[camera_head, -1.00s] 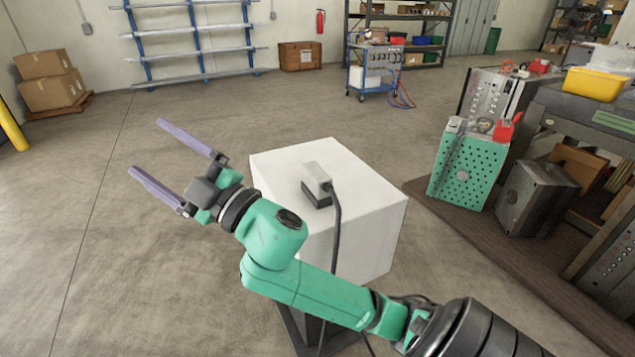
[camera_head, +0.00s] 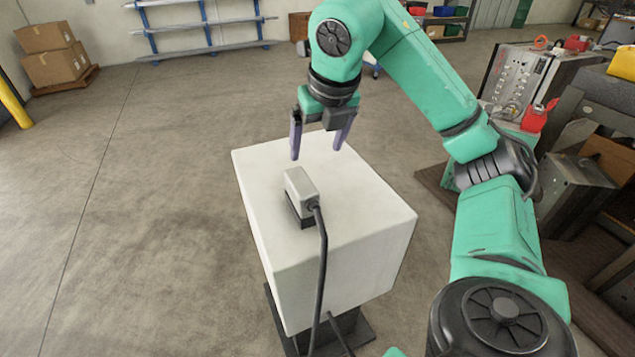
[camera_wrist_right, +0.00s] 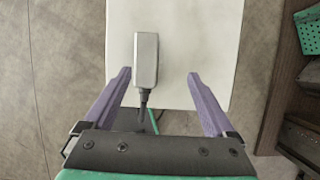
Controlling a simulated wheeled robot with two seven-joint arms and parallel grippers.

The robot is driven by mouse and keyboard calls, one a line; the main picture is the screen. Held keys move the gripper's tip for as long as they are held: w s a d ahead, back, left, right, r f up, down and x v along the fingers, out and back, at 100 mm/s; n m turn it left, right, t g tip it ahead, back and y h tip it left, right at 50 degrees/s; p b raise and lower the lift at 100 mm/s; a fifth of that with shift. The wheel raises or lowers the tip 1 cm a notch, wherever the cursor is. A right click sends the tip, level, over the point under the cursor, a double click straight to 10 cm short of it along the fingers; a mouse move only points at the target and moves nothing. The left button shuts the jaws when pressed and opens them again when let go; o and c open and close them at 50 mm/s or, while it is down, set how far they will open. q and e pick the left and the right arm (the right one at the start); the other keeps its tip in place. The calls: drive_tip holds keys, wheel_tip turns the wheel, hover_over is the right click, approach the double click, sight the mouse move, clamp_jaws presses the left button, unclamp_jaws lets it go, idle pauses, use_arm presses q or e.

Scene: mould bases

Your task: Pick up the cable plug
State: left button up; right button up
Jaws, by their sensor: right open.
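The cable plug (camera_head: 300,190) is a light grey block with a black cable leaving its near end. It sits in a dark base (camera_head: 297,214) on top of a white box-shaped stand (camera_head: 370,215). My right gripper (camera_head: 318,155) points down above the far part of the stand, with its purple fingers open and empty. In the right wrist view the plug (camera_wrist_right: 146,60) lies ahead of the fingers, nearer the left finger, and the fingers do not touch it. My left gripper is not in view.
The cable (camera_head: 322,265) hangs down the near side of the stand. A workbench (camera_head: 600,105) with equipment stands at the right. Cardboard boxes (camera_head: 50,65) and a blue rack (camera_head: 205,25) stand at the back. The floor left of the stand is clear.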

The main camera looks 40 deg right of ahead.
sight(301, 183)
drive_tip(key=a+f, duration=0.1)
drive_tip(key=a+f+b, duration=0.1)
drive_tip(key=f, duration=0.1)
drive_tip(key=shift+w+a, duration=0.1)
drive_tip(key=shift+w, duration=0.1)
drive_tip(key=shift+w+a+f, duration=0.2)
drive_tip(key=shift+a+f, duration=0.25)
drive_tip(key=shift+w+a+f, duration=0.15)
drive_tip(key=shift+a+f, duration=0.25)
drive_tip(key=shift+a, duration=0.05)
drive_tip(key=d+f, duration=0.1)
drive_tip(key=w+d+f, duration=0.1)
drive_tip(key=shift+f, duration=0.3)
drive_tip(key=x, duration=0.3)
drive_tip(key=shift+p, duration=0.4)
drive_tip(key=shift+a+f, duration=0.1)
drive_tip(key=shift+f, duration=0.15)
drive_tip(key=shift+w, duration=0.1)
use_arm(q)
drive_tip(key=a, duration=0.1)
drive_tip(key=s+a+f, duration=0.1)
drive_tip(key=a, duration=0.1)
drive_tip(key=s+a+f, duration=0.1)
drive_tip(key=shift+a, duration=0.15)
use_arm(e)
drive_tip(key=shift+f, duration=0.1)
